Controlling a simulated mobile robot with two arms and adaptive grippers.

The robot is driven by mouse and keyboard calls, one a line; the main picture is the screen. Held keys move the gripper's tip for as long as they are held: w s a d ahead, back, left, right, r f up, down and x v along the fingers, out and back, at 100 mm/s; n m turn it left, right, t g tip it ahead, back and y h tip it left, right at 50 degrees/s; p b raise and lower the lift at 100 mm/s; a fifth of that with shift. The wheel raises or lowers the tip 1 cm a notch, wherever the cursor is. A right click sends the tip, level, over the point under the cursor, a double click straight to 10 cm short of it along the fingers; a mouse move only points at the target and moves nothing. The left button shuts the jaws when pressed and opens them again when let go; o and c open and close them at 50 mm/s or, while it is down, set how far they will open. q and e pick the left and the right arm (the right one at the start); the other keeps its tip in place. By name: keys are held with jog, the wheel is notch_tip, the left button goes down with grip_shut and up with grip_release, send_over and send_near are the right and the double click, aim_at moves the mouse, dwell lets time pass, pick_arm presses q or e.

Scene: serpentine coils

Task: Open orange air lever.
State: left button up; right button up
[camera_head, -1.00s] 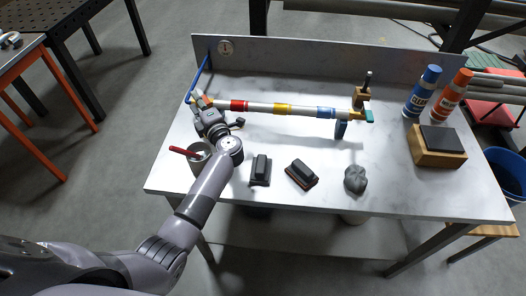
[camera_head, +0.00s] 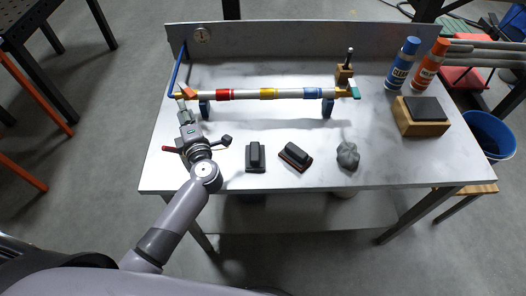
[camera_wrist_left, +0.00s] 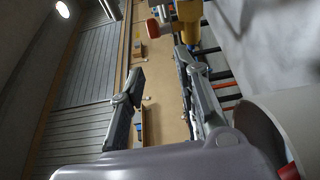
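A pale pipe (camera_head: 245,94) with red, yellow and blue bands runs across the table on blue supports. The orange lever (camera_head: 187,90) stands slanted at its left end, by a yellow fitting. In the left wrist view, the yellow fitting (camera_wrist_left: 188,12) is at the top, with an orange-red piece (camera_wrist_left: 153,26) beside it that looks like the lever. My left gripper (camera_head: 183,108) is just in front of the pipe's left end. In the left wrist view its fingers (camera_wrist_left: 160,68) are apart with nothing held between them. A teal lever (camera_head: 355,90) is at the pipe's right end. My right gripper is out of view.
A red handle (camera_head: 172,150) shows left of my wrist; its cup (camera_wrist_left: 285,115) is close in the wrist view. Two dark blocks (camera_head: 256,156) (camera_head: 295,156) and a grey lump (camera_head: 348,156) lie along the front. Blue (camera_head: 403,64) and orange (camera_head: 430,64) bottles stand right. A blue tube (camera_head: 178,67) rises at left.

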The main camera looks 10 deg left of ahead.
pick_arm(q)
jog(key=b+v, duration=0.2)
jog(key=v, duration=0.8)
jog(key=w+d+r+m+t+h, duration=0.1)
jog(key=d+r+m+t+h, duration=0.5)
jog(key=d+m+h, duration=0.35)
jog(key=s+d+f+m+g+h, duration=0.2)
jog(key=d+f+m+g+h, duration=0.2)
jog(key=d+m+h, duration=0.4)
jog(key=shift+s+d+m, duration=0.3)
jog(key=shift+d+m, duration=0.1)
jog(key=shift+m, duration=1.55)
jog(key=shift+h, duration=0.25)
jog(key=shift+c, duration=0.4)
